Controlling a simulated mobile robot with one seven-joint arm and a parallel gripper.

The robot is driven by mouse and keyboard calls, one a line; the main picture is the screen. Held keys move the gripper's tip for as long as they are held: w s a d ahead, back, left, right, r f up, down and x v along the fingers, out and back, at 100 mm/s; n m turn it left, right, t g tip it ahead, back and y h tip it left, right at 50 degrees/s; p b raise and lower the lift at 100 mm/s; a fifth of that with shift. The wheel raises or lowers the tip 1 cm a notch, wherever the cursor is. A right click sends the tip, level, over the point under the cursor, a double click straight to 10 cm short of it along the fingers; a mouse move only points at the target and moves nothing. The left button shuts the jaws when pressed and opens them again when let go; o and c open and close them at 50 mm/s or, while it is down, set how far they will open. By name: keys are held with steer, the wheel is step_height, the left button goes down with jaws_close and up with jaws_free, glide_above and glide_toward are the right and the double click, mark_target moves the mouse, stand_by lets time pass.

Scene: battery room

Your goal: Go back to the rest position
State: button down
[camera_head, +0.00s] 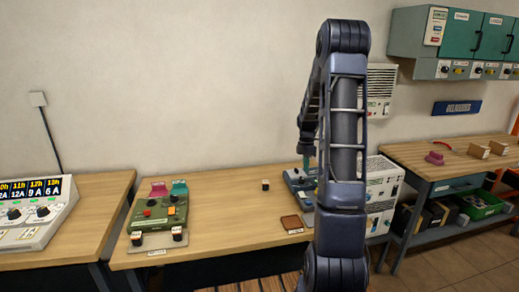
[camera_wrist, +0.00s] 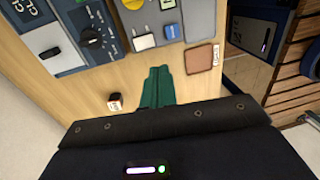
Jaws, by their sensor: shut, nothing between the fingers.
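My gripper (camera_wrist: 157,86) shows in the wrist view as two teal fingers pressed together, with nothing held between them. It is over the wooden bench (camera_head: 228,205). In the head view my arm stands upright in front of the bench and bends down on its far side, so the gripper is mostly hidden, near a blue-grey device (camera_head: 295,181). A small dark-and-white cube (camera_head: 265,185) sits on the bench top left of that device. It also shows in the wrist view (camera_wrist: 115,103), just left of the fingers and apart from them.
A brown square pad (camera_head: 291,222) lies near the bench's front edge. A green control box (camera_head: 158,213) stands at the left end. A white meter console (camera_head: 35,218) is on the left table. A right-hand workbench (camera_head: 436,163) holds small blocks. The bench middle is largely clear.

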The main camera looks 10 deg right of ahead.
steer(key=s+a+r+m+t, duration=0.1)
steer(key=s+a+r+m, duration=0.35)
steer(key=s+r, duration=0.3)
steer(key=s+a+r+m+t, duration=0.2)
steer(key=s+a+r+m, duration=0.3)
steer(key=r, duration=0.4)
steer(key=s+a+r+m+t, duration=0.1)
steer(key=s+a+r+m, duration=0.1)
steer(key=s, duration=0.8)
steer(key=s+a+r+m+t, duration=0.2)
steer(key=s+a+m, duration=0.2)
steer(key=s, duration=0.6)
steer(key=shift+a+m, duration=0.35)
steer(key=shift+m, duration=0.9)
